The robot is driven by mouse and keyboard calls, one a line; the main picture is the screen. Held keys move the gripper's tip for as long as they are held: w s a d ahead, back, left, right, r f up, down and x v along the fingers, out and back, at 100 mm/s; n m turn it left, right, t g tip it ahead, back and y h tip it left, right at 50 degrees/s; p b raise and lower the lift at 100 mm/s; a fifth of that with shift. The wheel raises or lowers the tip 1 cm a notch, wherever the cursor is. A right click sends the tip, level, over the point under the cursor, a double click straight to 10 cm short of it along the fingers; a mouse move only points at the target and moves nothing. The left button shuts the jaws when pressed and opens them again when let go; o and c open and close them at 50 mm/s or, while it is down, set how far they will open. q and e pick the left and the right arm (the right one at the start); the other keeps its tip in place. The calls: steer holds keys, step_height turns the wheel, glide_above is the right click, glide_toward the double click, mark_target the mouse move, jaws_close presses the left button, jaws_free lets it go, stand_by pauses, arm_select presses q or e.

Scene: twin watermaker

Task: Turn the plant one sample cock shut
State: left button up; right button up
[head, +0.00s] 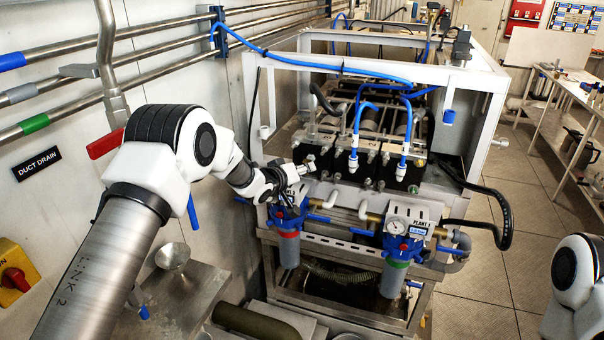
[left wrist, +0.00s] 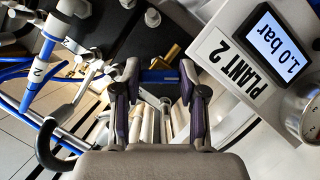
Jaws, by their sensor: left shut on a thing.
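My left gripper (head: 297,192) is at the left filter unit, in front of the machine frame. In the left wrist view my left gripper (left wrist: 160,76) has its two fingers on either side of a slim blue bar (left wrist: 160,75), and it is shut on this bar. A sign reading PLANT 2 (left wrist: 240,66) is just right of the fingers. The PLANT 1 sign (head: 420,231) is on the right unit in the head view, apart from the gripper. A short blue bar (head: 362,232) shows left of that unit; I cannot tell whether it is the sample cock. My right gripper is out of view.
A gauge (head: 397,226) sits above the right blue-topped filter (head: 393,275). The left filter (head: 289,247) hangs below my gripper. Blue hoses (head: 355,72) cross the machine. A red-handled valve (head: 106,142) is on the wall.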

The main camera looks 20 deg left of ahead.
arm_select(q)
steer(key=m+y+b, duration=0.2)
steer(key=m+b, duration=0.2)
steer(key=b, duration=0.6)
steer(key=shift+w+d+y, duration=0.1)
steer(key=shift+y, duration=0.3)
steer(key=shift+r+m+y+b, duration=0.3)
steer(key=shift+r+m+b, duration=0.15)
steer(key=shift+b, duration=0.3)
steer(key=o, duration=1)
steer(key=shift+o, duration=0.7)
steer(key=shift+f, duration=0.25)
